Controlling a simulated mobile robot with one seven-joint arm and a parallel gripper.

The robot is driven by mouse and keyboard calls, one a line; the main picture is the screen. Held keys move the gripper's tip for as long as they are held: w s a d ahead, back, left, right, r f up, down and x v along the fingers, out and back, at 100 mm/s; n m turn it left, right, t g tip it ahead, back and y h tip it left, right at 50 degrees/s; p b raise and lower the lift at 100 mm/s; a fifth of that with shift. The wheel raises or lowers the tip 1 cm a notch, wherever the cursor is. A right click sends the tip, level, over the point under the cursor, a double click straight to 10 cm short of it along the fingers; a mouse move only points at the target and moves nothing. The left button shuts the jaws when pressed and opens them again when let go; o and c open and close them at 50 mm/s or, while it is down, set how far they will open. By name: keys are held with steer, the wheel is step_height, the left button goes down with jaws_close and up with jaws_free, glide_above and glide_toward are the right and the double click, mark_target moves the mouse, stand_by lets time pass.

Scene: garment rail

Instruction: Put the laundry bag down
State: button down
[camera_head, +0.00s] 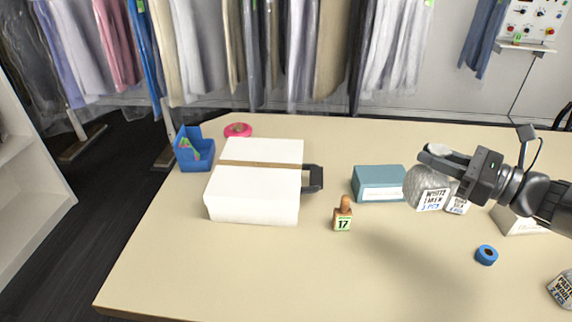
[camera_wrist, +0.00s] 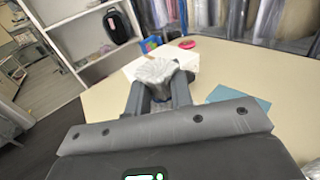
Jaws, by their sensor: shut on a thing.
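The laundry bag (camera_head: 421,192) is a pale grey, translucent bundle with a white printed label. My gripper (camera_head: 434,158) reaches in from the right in the head view and is shut on the top of this bag. In the wrist view, the bag (camera_wrist: 155,73) sits between the two dark fingers of my gripper (camera_wrist: 160,92). The bag appears to be above the beige table (camera_head: 260,270), overlapping the right end of a teal box (camera_head: 378,184). Its gap to the table cannot be told exactly.
Another labelled bag (camera_head: 458,204) is just right of the held one. A white box (camera_head: 255,200), a tag-bearing stamp (camera_head: 343,215), a blue tape roll (camera_head: 486,255) and a blue bin (camera_head: 194,150) stand around. Another bag (camera_head: 562,289) is at the right edge. The front middle is clear.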

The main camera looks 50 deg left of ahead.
steer(key=s+a+r+n+g, duration=0.1)
steer(key=s+a, duration=0.2)
steer(key=a, duration=0.7)
steer(key=s+a+r+n+g+h, duration=0.1)
steer(key=s+a+g, duration=0.1)
steer(key=a, duration=0.9)
steer(key=s+a+r+g, duration=0.1)
steer(key=s+a, duration=0.2)
steer(key=a, duration=0.7)
steer(key=s+a+f, duration=0.7)
steer(key=a+f, duration=0.2)
steer(key=f, duration=0.2)
steer(key=shift+a+n, duration=0.3)
steer(key=shift+a, duration=0.1)
steer(key=shift+w+f, duration=0.1)
steer(key=shift+f, duration=0.05)
steer(key=c, duration=1.3)
jaws_free()
